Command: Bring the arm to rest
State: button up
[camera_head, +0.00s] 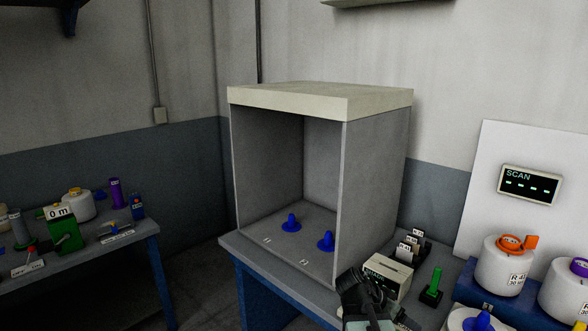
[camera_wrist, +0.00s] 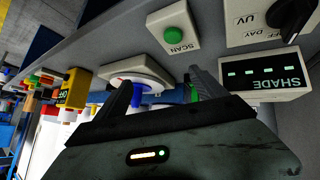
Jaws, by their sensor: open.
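My gripper (camera_head: 362,290) is dark and shows at the lower middle of the head view, over the front part of the bench and next to a cream box marked SHADE (camera_head: 386,277). In the wrist view its two fingers (camera_wrist: 163,90) stand apart, with nothing held between them. Beyond the fingers is a pale round-cornered plate (camera_wrist: 128,68) with a blue peg (camera_wrist: 138,94). A green thing shows behind the right finger. Most of my arm is out of view.
White bobbins (camera_head: 502,270) and a SCAN display (camera_head: 530,185) are at right. A second table (camera_head: 130,245) is at left. The wrist view shows a SCAN button box (camera_wrist: 172,40) and a SHADE display (camera_wrist: 263,75).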

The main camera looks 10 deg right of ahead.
jog(key=s+a+f+n+y, duration=0.1)
jog(key=a+f+n+y, duration=0.2)
jog(key=a, duration=0.4)
jog(key=a+f+n+y+b, duration=0.1)
jog(key=a+f+n+y, duration=0.2)
jog(key=a+n, duration=0.2)
jog(key=s+a+f+n+y, duration=0.1)
jog(key=a+f+n+y, duration=0.2)
jog(key=a, duration=0.7)
jog(key=shift+s+a+f+n+g+b, duration=0.35)
jog(key=shift+f+n+g, duration=0.1)
jog(key=shift+n, duration=0.55)
